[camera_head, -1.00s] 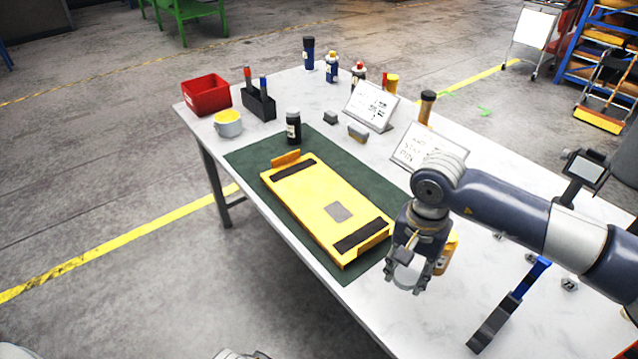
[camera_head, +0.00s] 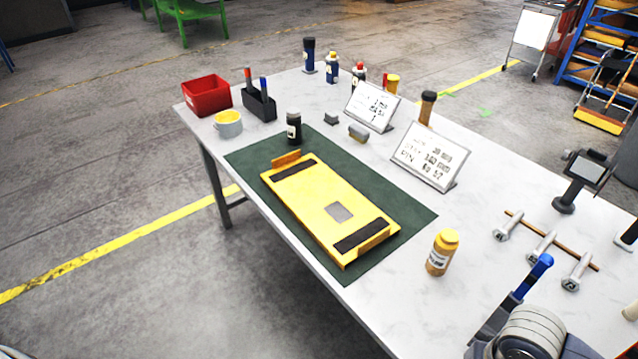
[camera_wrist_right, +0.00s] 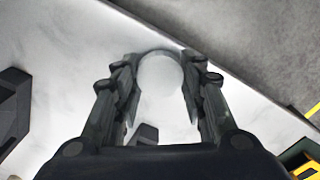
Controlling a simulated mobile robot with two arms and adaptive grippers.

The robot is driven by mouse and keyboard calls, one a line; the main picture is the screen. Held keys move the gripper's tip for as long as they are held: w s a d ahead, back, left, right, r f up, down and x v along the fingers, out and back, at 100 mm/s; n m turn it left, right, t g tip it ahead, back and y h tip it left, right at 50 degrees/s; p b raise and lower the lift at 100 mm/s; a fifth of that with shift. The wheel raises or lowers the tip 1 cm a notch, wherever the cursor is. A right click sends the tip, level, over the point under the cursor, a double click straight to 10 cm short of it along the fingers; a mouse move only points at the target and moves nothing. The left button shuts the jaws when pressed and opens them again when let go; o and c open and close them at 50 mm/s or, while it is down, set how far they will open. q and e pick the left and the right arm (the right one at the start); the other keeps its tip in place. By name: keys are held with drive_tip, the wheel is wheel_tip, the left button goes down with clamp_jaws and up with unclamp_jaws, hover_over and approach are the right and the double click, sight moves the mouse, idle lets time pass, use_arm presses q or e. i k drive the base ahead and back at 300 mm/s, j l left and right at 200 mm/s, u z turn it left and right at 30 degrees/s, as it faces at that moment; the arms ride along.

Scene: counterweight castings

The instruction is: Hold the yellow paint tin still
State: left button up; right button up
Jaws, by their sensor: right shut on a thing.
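The yellow paint tin (camera_head: 228,122) is a pale, short, round tin with yellow inside. It stands upright on the far left part of the table, beside the red bin, with no gripper near it. My right gripper (camera_wrist_right: 160,82) is seen only in the right wrist view. Its fingers are shut on a pale round thing (camera_wrist_right: 160,72), which I cannot name for sure. In the head view my right arm shows at the bottom right, with its gripper out of sight. My left gripper is not in view.
A yellow plate (camera_head: 325,203) lies on a green mat (camera_head: 255,160). A yellow bottle (camera_head: 442,252) stands right of the mat. A red bin (camera_head: 207,96), a black holder (camera_head: 259,104) and a dark bottle (camera_head: 293,128) are near the tin. Bolts (camera_head: 541,243) lie at the right.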

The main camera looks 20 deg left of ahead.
sight(445, 243)
drive_tip(key=i+j+u, duration=0.1)
drive_tip(key=j, duration=0.35)
drive_tip(key=i+j, duration=0.2)
drive_tip(key=j, duration=0.25)
drive_tip(key=i+j+u, duration=0.15)
drive_tip(key=j, duration=0.3)
drive_tip(key=i+j+u, duration=0.1)
drive_tip(key=j, duration=0.3)
drive_tip(key=i+j+u, duration=0.1)
drive_tip(key=i+j, duration=0.15)
drive_tip(key=j, duration=0.15)
drive_tip(key=i+j, duration=0.2)
drive_tip(key=j, duration=0.2)
drive_tip(key=i, duration=0.4)
drive_tip(key=j+u, duration=0.05)
